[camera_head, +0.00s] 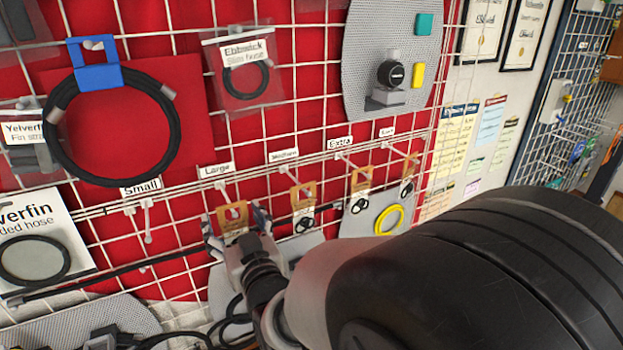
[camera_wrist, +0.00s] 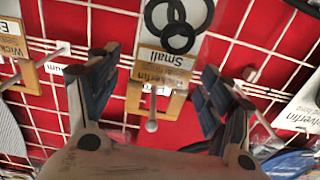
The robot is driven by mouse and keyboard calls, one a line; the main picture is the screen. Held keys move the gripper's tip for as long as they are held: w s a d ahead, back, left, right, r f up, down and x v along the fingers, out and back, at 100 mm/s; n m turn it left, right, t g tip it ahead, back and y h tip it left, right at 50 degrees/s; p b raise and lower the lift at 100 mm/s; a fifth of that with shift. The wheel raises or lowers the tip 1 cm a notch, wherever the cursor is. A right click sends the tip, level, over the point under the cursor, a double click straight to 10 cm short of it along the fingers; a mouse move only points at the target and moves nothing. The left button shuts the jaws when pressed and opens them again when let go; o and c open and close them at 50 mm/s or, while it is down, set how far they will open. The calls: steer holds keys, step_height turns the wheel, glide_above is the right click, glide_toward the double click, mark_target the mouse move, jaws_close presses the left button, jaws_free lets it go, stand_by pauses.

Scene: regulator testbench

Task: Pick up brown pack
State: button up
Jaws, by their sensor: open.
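Several brown packs hang in a row on hooks of the wire grid. The nearest brown pack (camera_head: 233,214) hangs on a hook between the fingers of my gripper (camera_head: 235,224). In the wrist view this brown pack (camera_wrist: 163,64) appears upside down, with the word "Small" and black rings on its clear part. My gripper (camera_wrist: 148,92) is open there, one finger on each side of the pack, with gaps visible on both sides. Another brown pack (camera_head: 304,194) hangs to the right, then a third (camera_head: 361,179) and a fourth (camera_head: 410,165).
A hose coil with a blue hanger (camera_head: 98,76) and a bagged ring pack (camera_head: 243,68) hang above. An empty hook (camera_head: 148,222) is to the left. A yellow ring (camera_head: 388,219) is at lower right. The wire grid stands close in front of a red panel.

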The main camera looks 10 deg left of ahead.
steer(key=shift+c, duration=0.5)
steer(key=c, duration=0.9)
steer(key=shift+r, duration=0.15)
